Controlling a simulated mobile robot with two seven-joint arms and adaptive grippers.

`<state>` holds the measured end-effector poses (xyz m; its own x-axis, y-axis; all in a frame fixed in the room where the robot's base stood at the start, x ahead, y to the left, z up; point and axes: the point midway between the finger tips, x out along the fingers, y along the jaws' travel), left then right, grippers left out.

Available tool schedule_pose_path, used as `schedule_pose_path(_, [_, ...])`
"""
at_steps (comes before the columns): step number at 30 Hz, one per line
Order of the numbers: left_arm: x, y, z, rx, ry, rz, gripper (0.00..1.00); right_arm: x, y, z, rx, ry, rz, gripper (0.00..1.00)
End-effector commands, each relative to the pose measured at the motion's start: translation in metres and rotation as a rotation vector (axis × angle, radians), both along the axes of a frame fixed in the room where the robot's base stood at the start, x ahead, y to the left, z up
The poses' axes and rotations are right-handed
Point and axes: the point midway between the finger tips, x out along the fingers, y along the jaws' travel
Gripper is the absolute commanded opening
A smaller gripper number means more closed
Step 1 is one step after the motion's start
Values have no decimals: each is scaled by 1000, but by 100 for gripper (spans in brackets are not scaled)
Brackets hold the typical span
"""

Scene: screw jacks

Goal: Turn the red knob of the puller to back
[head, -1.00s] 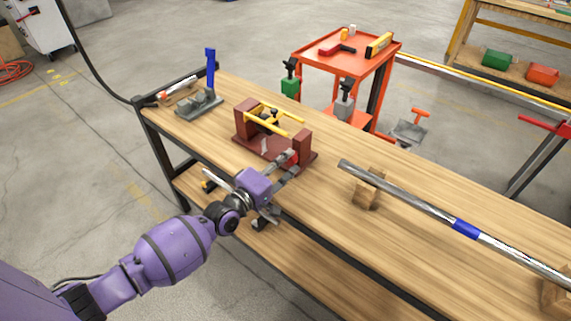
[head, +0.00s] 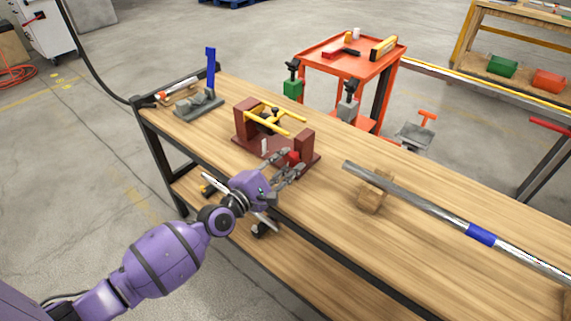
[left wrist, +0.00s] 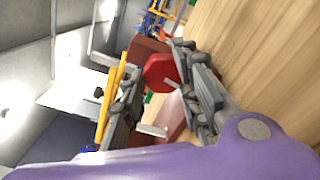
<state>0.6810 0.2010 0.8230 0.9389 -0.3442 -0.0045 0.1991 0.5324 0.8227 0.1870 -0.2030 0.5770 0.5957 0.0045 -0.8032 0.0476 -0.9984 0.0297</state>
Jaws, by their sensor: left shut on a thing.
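The puller (head: 246,146) stands on the workbench, with a dark red base, two uprights and yellow bars. Its red knob (head: 294,156) is at the near right upright, partly hidden by my fingers. My left gripper (head: 286,168) reaches it from the front left and is shut on the knob. In the left wrist view, the red knob (left wrist: 160,72) shows between the two grey fingers of my left gripper (left wrist: 162,98), with yellow bars (left wrist: 110,95) behind. My right gripper is in neither view.
The wooden workbench (head: 330,225) carries a grey tool with a blue handle (head: 211,70) at the far left. A long metal bar (head: 425,205) rests on a wooden block (head: 374,194) to the right. An orange cart (head: 330,48) stands behind.

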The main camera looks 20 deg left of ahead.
Motion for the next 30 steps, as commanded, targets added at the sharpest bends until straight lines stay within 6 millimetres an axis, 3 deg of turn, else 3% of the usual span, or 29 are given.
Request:
schedule_pose_path(17, [4,4,9,-34,-7,9,4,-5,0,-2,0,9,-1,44])
schedule_pose_path(18, [4,4,9,-34,-7,9,31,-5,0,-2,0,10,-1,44])
schedule_pose_path(21, [4,4,9,-34,-6,8,44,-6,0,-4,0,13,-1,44])
schedule_pose_path(30, [2,2,5,-32,2,4,44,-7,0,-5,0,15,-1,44])
